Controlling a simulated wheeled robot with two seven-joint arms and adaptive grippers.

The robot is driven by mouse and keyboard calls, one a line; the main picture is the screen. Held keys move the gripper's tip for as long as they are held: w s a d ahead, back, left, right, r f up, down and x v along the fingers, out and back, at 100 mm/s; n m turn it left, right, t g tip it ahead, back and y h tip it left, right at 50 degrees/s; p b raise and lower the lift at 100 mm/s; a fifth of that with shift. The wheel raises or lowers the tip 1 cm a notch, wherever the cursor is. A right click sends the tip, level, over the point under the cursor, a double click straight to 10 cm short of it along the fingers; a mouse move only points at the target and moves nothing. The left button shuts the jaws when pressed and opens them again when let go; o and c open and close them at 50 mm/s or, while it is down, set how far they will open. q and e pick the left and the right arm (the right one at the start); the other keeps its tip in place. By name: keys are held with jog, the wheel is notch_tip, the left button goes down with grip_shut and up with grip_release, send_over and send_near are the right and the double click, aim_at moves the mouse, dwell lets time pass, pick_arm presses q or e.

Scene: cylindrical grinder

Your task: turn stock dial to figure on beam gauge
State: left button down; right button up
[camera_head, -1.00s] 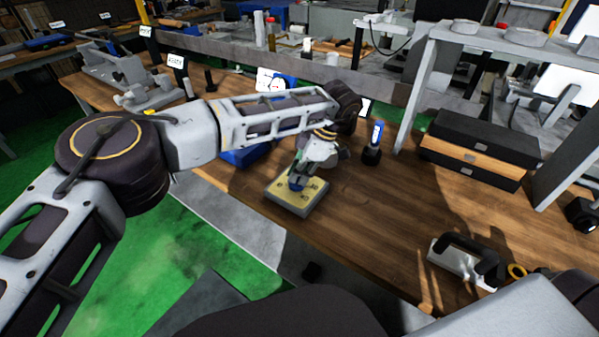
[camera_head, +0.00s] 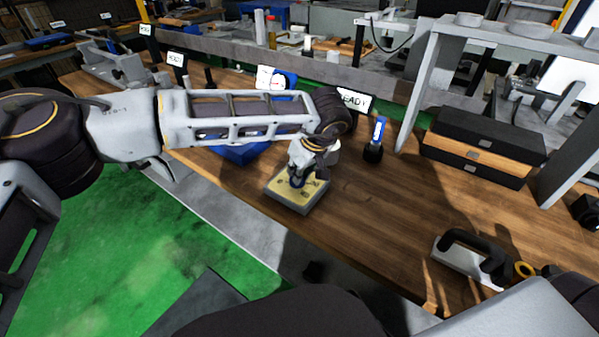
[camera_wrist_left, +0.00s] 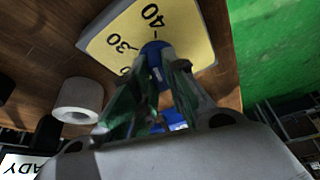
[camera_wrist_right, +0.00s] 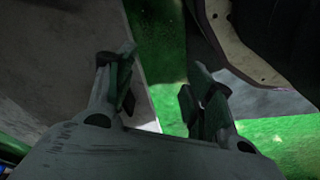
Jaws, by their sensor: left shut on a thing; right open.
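The stock dial is a yellow-faced square plate (camera_head: 310,192) with a blue knob, on the wooden bench in the head view. In the left wrist view its plate (camera_wrist_left: 192,28) shows the figures 30 and 40, and the blue knob (camera_wrist_left: 154,52) sits between my fingers. My left gripper (camera_head: 297,180) is shut on the knob from above. A white gauge face (camera_head: 268,79) with a needle stands behind a blue body at the back of the bench; its reading is too small to make out. My right gripper (camera_wrist_right: 160,85) is open and empty.
A blue-handled tool stands in a dark holder (camera_head: 373,152) right of the dial. A sign reading READY (camera_head: 353,101) stands behind it. Dark drawers (camera_head: 480,148) and a black-handled metal block (camera_head: 462,262) are at right. The bench between is clear.

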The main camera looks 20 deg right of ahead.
pick_arm(q)
jog(key=shift+m+h+b, duration=0.3)
jog(key=shift+m+h, duration=0.2)
jog(key=shift+m, duration=0.9)
pick_arm(e)
jog(key=shift+w+a+r, duration=0.15)
jog(key=shift+r, duration=0.45)
jog(key=shift+w+a+r, duration=0.1)
jog(key=shift+a+r, duration=0.05)
jog(key=shift+r, duration=0.4)
pick_arm(q)
jog(key=c, duration=1.4)
grip_release()
jog(key=shift+c, duration=0.2)
pick_arm(e)
jog(key=shift+s, duration=0.15)
pick_arm(q)
jog(key=shift+r, duration=0.1)
jog(key=v, duration=1.1)
jog(key=shift+s+r, duration=0.3)
jog(key=shift+s, duration=0.05)
